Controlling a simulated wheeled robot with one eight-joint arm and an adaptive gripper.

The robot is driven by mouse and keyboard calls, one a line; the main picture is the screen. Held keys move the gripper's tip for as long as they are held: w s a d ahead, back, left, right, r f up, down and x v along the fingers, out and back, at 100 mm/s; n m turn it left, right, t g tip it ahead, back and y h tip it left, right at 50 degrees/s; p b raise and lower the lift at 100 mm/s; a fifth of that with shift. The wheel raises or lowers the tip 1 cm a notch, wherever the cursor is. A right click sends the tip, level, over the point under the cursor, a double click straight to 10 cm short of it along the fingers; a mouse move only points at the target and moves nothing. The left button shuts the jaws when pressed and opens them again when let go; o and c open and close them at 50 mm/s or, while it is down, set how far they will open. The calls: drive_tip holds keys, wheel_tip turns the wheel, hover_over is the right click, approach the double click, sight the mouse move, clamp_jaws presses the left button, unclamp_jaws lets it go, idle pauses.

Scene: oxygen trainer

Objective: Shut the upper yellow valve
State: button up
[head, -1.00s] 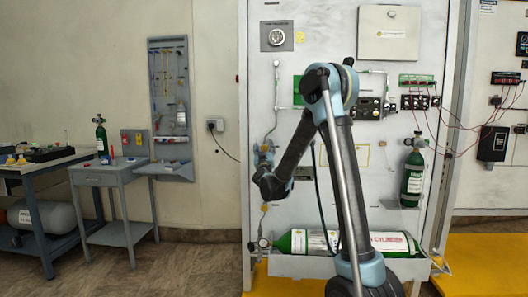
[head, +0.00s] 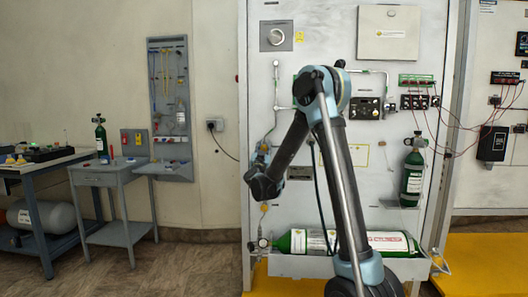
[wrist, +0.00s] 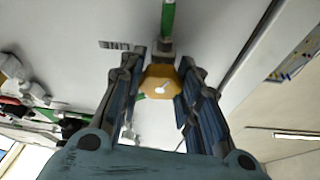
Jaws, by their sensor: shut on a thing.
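In the wrist view a yellow valve knob (wrist: 160,82), many-sided with a pale mark at its centre, sits between the two dark fingers of my gripper (wrist: 162,66). The fingers are shut on its sides. In the head view my wrist (head: 263,184) is at the left part of the white panel and hides the gripped knob and my fingers. A small yellow part (head: 264,207) shows on the pipe line just below my wrist; I cannot tell its setting.
The white panel (head: 390,165) stands close ahead. A green cylinder (head: 300,241) lies on its low shelf, and another green cylinder (head: 412,178) hangs upright at right. Pipework (head: 275,100) runs above my wrist. Floor at left (head: 190,265) is clear.

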drive_tip(key=o, duration=1.1)
drive_tip(key=v, duration=1.2)
